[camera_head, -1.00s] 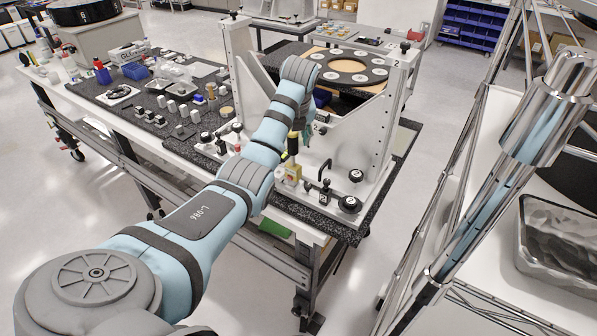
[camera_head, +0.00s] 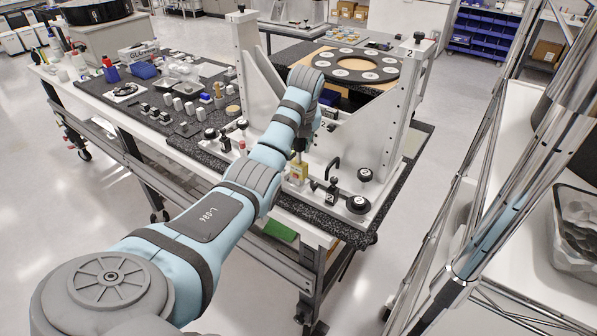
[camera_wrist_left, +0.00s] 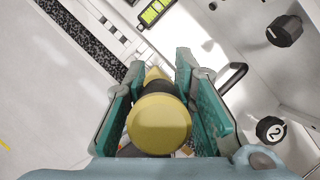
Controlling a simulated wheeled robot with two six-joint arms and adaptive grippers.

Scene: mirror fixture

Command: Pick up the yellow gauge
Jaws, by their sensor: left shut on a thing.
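The yellow gauge (camera_wrist_left: 159,125) shows in the left wrist view as a cylinder with a round yellow end facing the camera and a black band behind it. My left gripper (camera_wrist_left: 160,72) has its teal fingers on both sides of the gauge and is shut on it. In the head view the left gripper (camera_head: 304,142) is at the front of the mirror fixture, mostly hidden by my forearm. A small yellow piece (camera_head: 298,172) shows just below it; I cannot tell whether it is part of the gauge. My right gripper is out of view.
A black handle (camera_head: 332,168) and black knobs (camera_head: 358,204) stand close to the right. Small parts crowd the bench (camera_head: 100,92) at left. A wire rack (camera_head: 470,200) stands at right.

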